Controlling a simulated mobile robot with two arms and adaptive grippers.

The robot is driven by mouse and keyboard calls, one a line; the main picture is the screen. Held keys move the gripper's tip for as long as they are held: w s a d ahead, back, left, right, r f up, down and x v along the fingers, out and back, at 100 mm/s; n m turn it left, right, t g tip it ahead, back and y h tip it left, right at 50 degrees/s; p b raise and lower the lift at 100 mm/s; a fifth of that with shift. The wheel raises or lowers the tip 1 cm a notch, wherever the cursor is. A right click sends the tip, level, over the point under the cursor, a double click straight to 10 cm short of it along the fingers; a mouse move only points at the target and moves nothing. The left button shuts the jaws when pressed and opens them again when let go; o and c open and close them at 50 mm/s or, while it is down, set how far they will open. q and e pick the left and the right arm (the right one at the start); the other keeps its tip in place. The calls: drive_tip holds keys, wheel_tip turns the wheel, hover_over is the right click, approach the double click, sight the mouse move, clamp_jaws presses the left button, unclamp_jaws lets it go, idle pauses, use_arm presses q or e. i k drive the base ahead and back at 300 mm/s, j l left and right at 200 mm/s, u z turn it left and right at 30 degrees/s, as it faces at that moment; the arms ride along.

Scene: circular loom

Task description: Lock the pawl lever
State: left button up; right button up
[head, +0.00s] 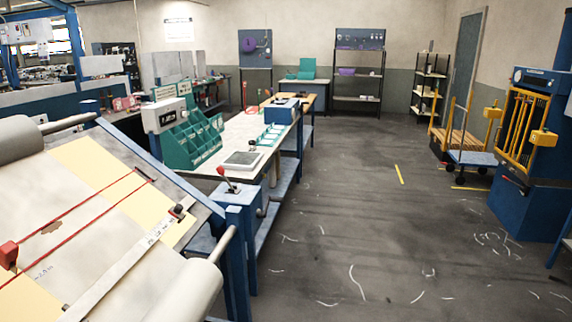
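A short lever with a red knob (222,172) stands on top of a blue post at the near end of the workbench, beside the sloped table. It leans up and to the left from its base. It looks like the pawl lever, but it is small here and I cannot tell whether it is locked. A cloth roll (180,292) lies along the lower edge of the sloped table (190,210). Neither of my grippers is in view.
The sloped table fills the lower left, with red lines and a long ruler (125,265) across it. The workbench holds green bins (190,143) and a grey tray (242,161). Carts (470,157) stand at the right. The floor (370,210) between is mostly clear, with scattered thread scraps.

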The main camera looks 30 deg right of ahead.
sight(220, 170)
drive_tip(key=z, duration=0.6)
drive_tip(key=i+l+u, duration=0.85)
drive_tip(key=i+l, duration=0.2)
